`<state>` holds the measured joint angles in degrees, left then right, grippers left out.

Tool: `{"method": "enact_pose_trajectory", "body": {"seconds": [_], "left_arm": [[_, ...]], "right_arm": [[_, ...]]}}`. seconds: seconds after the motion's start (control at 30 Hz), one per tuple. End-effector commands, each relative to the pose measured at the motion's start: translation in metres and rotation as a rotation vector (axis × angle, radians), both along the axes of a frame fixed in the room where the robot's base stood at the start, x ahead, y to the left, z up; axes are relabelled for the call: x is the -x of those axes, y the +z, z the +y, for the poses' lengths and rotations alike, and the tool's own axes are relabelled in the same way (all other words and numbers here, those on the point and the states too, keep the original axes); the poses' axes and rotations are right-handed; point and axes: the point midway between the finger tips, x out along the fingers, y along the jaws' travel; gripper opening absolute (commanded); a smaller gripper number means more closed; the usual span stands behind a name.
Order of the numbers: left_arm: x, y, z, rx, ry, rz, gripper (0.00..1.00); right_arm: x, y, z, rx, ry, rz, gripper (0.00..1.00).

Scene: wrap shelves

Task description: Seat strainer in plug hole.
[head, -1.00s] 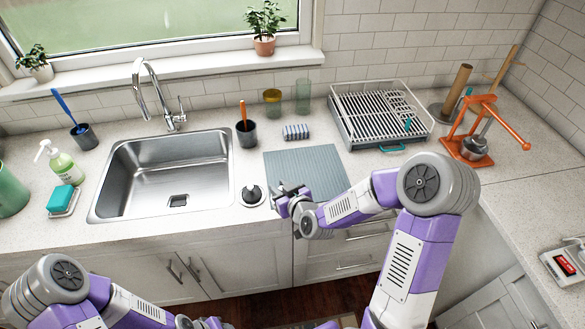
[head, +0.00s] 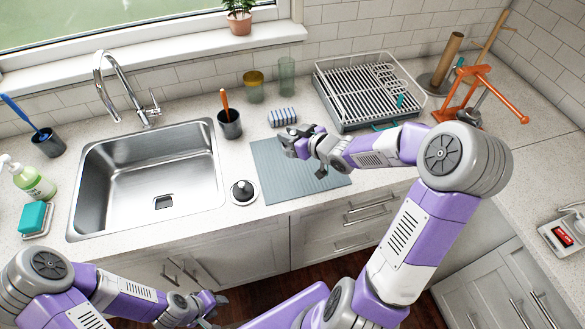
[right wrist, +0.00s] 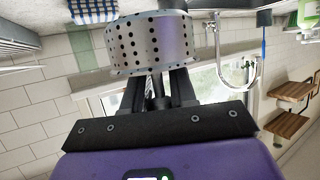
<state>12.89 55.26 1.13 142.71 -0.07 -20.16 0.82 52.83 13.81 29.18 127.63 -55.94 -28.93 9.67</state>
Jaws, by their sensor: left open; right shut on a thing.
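The strainer (right wrist: 150,43), a metal cup with rows of holes, is between the fingers of my right gripper (right wrist: 158,85) in the right wrist view. In the head view my right gripper (head: 298,146) is shut over the grey-blue mat, right of the sink; the strainer is hard to make out there. The steel sink (head: 100,195) has a dark squarish plug hole (head: 163,202) in its floor near the front, with nothing visible in it. My left gripper (head: 212,303) is open and empty, low in front of the cabinets.
A white round piece with a black knob (head: 242,190) lies between sink and mat (head: 270,165). The faucet (head: 128,90) arches behind the sink.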

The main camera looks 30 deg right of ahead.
Motion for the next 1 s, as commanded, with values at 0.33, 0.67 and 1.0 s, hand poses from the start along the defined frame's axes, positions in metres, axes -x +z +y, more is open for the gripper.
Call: {"method": "enact_pose_trajectory", "body": {"seconds": [0.33,0.67,1.0], "left_arm": [[0.0,-0.02,0.0,0.0,0.0,0.0,0.43],[0.0,-0.034,0.0,0.0,0.0,0.0,0.43],[0.0,-0.034,0.0,0.0,0.0,0.0,0.43]], "right_arm": [[0.0,-0.042,0.001,-0.004,0.0,0.001,0.0],[0.0,-0.084,0.001,-0.005,0.0,0.002,0.0],[0.0,-0.096,0.0,0.0,0.0,-0.001,0.0]]}}
